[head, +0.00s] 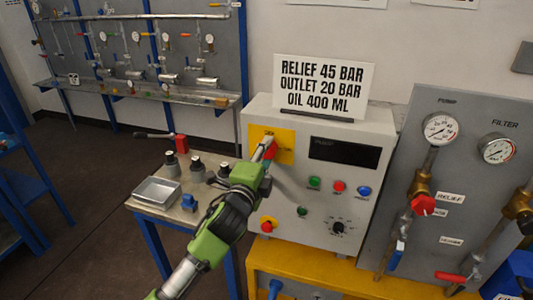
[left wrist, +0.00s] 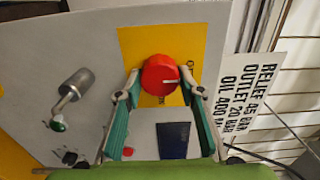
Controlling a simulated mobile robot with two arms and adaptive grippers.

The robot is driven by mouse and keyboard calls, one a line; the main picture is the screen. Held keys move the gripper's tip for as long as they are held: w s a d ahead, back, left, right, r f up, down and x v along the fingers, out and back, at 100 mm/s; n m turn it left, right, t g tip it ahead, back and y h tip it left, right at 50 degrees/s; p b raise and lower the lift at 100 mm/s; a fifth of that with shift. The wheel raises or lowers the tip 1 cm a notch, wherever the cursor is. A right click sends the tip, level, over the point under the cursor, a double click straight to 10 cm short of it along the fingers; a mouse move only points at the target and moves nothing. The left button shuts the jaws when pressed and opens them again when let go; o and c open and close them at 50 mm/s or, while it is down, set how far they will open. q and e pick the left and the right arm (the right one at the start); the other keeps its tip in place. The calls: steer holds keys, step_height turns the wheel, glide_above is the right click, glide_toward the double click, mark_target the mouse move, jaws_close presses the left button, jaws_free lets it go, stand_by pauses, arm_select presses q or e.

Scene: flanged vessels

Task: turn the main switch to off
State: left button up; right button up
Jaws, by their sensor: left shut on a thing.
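The main switch is a red round knob (left wrist: 160,72) on a yellow plate (left wrist: 133,45), with a short white mark pointing right in the left wrist view. In the head view the yellow plate (head: 286,136) is at the upper left of the grey control box (head: 345,185), and my gripper mostly hides the knob. My left gripper (head: 268,148) reaches the knob from the front. In the left wrist view its two green fingers (left wrist: 160,88) are shut on the knob, one on each side. My right gripper is not in view.
The box front also carries a dark display (head: 345,152), several coloured buttons, a black dial (head: 339,228) and a lower red knob (head: 267,227). A sign (head: 323,86) stands on top. A side table with a metal tray (head: 157,192) is left; a gauge panel (head: 465,110) is right.

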arm_select(q)
steer(key=shift+f, duration=0.1)
steer(key=o, duration=1.1)
steer(key=shift+s, duration=0.1)
steer(key=v, duration=1.2)
